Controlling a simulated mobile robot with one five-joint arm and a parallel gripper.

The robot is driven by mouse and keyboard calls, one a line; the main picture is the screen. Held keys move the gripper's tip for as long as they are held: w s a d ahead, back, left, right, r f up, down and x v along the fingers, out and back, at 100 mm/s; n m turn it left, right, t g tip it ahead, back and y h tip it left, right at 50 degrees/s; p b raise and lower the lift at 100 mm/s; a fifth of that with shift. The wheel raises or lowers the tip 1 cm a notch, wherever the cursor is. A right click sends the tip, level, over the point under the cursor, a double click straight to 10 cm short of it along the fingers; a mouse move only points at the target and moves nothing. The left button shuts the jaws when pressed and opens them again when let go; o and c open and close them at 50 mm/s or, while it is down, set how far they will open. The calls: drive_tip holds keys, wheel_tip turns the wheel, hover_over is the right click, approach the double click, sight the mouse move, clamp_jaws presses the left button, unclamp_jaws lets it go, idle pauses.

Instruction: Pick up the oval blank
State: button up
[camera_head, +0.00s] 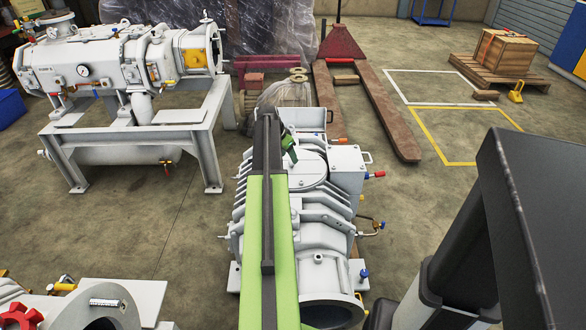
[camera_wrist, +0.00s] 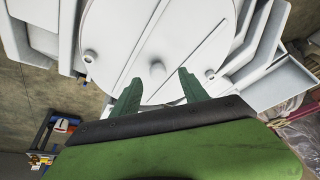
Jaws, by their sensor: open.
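A white, round-to-oval cover plate, which I take to be the oval blank (camera_wrist: 150,30), fills the top middle of the wrist view, with a small knob at its centre and bolts near its rim. In the head view this plate (camera_head: 308,170) lies on top of the large white pump (camera_head: 325,235), partly hidden by my green arm. My gripper (camera_wrist: 157,82) is open, its two green fingers apart on either side of the knob in the picture. I cannot tell whether they touch the plate. In the head view one green fingertip (camera_head: 289,156) shows beside the plate.
A second white pump (camera_head: 110,65) on a grey frame (camera_head: 90,145) stands at the left. A pallet truck (camera_head: 382,110) is behind, and a crate (camera_head: 508,52) on a pallet is at the far right. White machine parts (camera_head: 95,305) lie front left.

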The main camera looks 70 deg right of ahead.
sight(290, 161)
drive_tip(key=b+x, duration=0.2)
drive_tip(key=x, duration=0.1)
drive_tip(key=shift+d+f, duration=0.1)
drive_tip(key=shift+f, duration=0.25)
drive_tip(key=shift+r, duration=0.15)
clamp_jaws()
idle(0.9)
